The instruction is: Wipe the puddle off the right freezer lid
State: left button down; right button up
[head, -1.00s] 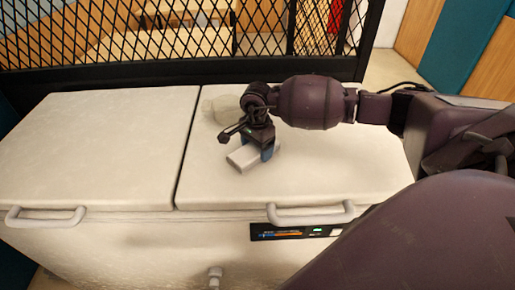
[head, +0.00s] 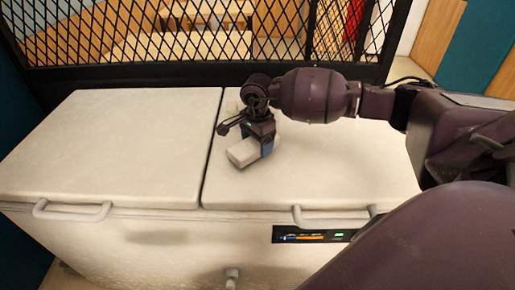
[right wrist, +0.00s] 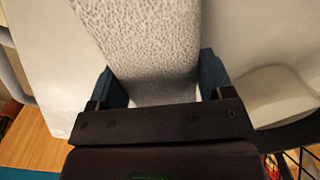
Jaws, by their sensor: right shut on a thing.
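The right freezer lid (head: 350,165) is a flat white panel, closed. My right gripper (head: 260,146) is low over its left part, shut on a white block-shaped sponge (head: 243,152). In the right wrist view the sponge (right wrist: 150,40) is speckled grey-white and sits between the blue fingers of the gripper (right wrist: 161,82). A pale rounded patch (right wrist: 272,95), which looks like the puddle, lies right of the gripper in that view. In the head view the patch (head: 232,104) is mostly hidden behind my wrist. I cannot tell if the sponge touches the lid. My left gripper is out of view.
The left freezer lid (head: 110,150) is closed, clear and separated by a dark seam. Handles (head: 335,216) and a control panel (head: 312,235) are on the front. A black mesh barrier (head: 150,45) stands behind the freezer. The right lid's front area is clear.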

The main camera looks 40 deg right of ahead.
jog(key=shift+s+d+r, duration=0.1)
jog(key=shift+s+r, duration=0.05)
jog(key=shift+r, duration=0.4)
jog(key=shift+r+p, duration=0.45)
jog(key=shift+r, duration=0.65)
jog(key=shift+r+p, duration=0.55)
jog(key=shift+r, duration=0.4)
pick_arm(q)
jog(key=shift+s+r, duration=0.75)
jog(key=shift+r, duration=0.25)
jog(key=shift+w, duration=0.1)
